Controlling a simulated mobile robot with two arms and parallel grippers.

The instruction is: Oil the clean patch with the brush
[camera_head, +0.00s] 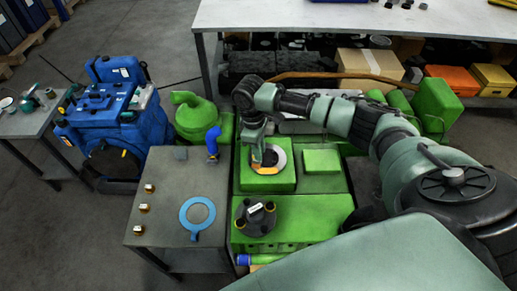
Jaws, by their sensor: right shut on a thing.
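My right arm reaches in from the right, and its gripper (258,152) points down over a square green block of the engine. The gripper is shut on a small orange-tan piece, which seems to be the brush (265,170). The brush's lower end is at or just above the block's round opening; I cannot tell whether it touches. A pale ring (282,163) surrounds the dark opening, and the gripper partly covers it. I cannot make out which surface is the clean patch. My left gripper is not in view.
A grey table (166,207) at left holds a blue ring gasket (185,221), several small brass parts and a blue-handled tool (212,140). A dark flanged part (258,219) sits on the engine's front. A blue machine (108,115) stands farther left. A workbench (300,17) stands behind.

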